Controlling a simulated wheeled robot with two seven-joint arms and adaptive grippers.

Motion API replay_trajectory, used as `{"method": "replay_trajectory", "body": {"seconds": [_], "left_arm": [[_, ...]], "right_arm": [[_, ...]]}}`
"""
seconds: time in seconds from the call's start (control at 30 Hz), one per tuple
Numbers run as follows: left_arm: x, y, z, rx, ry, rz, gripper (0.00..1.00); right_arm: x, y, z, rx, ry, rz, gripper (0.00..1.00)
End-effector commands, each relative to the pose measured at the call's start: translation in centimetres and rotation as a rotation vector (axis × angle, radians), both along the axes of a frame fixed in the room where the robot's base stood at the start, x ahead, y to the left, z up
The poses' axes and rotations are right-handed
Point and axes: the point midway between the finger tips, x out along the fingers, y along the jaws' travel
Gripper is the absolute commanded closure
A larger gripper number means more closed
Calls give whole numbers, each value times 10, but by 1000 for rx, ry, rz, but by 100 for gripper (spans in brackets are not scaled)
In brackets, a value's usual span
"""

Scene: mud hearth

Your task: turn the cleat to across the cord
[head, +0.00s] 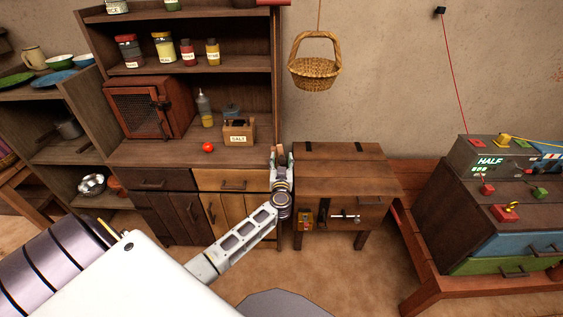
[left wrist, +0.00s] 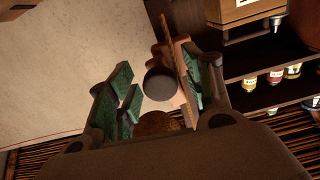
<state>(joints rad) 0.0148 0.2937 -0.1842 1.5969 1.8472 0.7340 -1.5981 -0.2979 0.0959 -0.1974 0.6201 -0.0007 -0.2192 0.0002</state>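My left gripper (head: 281,163) is at the right front edge of the tall shelf, its fingers pointing up around a small brown wooden piece (head: 281,150) that looks like the cleat. In the left wrist view the fingers (left wrist: 160,90) are spread, with green pads. Between them are a dark round knob (left wrist: 160,85) and the brown wooden piece (left wrist: 184,58). The right-hand finger is close beside the wood; the left-hand finger stands apart. Whether it touches I cannot tell. A thin cord (head: 319,14) holds up a wicker basket (head: 315,70). My right gripper is not in view.
The shelf (head: 190,15) carries jars, a wire-fronted box (head: 154,107), a salt box (head: 239,131) and a red ball (head: 208,147). A low wooden cabinet (head: 345,170) stands right of my gripper. A console (head: 490,155) is at far right.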

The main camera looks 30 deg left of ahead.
Motion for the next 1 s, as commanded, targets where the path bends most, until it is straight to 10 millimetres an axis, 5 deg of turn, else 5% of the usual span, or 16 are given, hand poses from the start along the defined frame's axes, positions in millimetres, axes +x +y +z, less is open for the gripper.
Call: {"method": "replay_trajectory", "body": {"seconds": [0.37,1.0], "left_arm": [[0,0,0,1,1,0,96],[0,0,2,-87,-52,0,96]], "right_arm": [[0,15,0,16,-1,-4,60],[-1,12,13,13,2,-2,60]]}}
